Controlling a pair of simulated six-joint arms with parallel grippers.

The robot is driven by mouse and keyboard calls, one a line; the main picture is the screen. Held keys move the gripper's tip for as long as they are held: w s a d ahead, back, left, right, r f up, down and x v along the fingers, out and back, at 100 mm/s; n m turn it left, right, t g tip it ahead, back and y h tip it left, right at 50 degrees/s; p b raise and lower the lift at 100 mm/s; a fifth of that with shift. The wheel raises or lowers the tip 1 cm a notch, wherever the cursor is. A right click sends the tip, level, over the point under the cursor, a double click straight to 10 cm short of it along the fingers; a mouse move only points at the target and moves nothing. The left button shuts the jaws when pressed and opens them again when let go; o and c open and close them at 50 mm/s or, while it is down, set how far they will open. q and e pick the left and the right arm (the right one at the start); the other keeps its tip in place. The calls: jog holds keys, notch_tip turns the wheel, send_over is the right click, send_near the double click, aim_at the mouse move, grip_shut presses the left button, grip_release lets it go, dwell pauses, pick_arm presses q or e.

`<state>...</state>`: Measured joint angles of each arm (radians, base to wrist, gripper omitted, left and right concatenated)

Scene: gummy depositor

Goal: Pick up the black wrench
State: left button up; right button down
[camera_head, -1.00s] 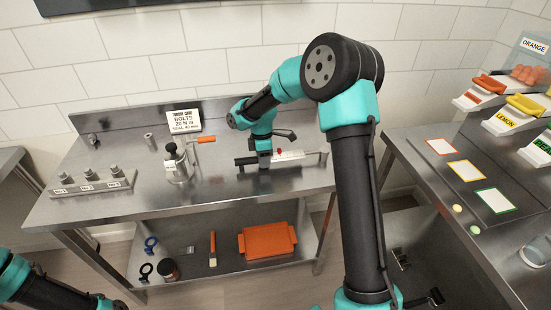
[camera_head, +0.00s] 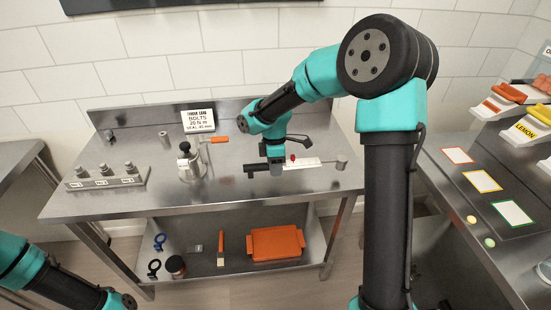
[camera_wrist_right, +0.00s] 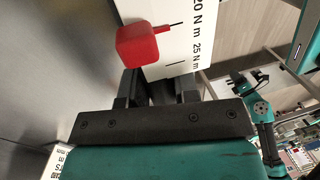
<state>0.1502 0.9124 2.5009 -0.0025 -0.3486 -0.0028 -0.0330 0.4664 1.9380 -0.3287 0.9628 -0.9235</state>
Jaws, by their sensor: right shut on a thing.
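The wrench is a long tool with a black grip (camera_head: 256,170), a white scale plate (camera_head: 305,163) with a red piece, and a round metal head at its right end (camera_head: 340,164). It lies roughly level across the front part of the steel bench. My right gripper (camera_head: 277,168) points down and is shut on its shaft, near the black grip. In the right wrist view the fingers (camera_wrist_right: 160,86) close around the tool, with the scale plate (camera_wrist_right: 185,45) and red piece (camera_wrist_right: 138,46) beyond them. I cannot tell whether it touches the bench. My left gripper is out of frame.
On the bench (camera_head: 225,185) stand a metal pot-like device (camera_head: 190,166) with an orange handle, a block with several bolts (camera_head: 105,178) and a sign (camera_head: 198,121). An orange tray (camera_head: 275,243) lies on the shelf below. A side table with coloured cards (camera_head: 482,181) is at right.

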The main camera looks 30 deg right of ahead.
jog(key=s+a, duration=0.4)
jog(key=s, duration=0.4)
jog(key=shift+s+a+r, duration=0.15)
jog(key=shift+a+r, duration=0.2)
jog(key=shift+r, duration=0.1)
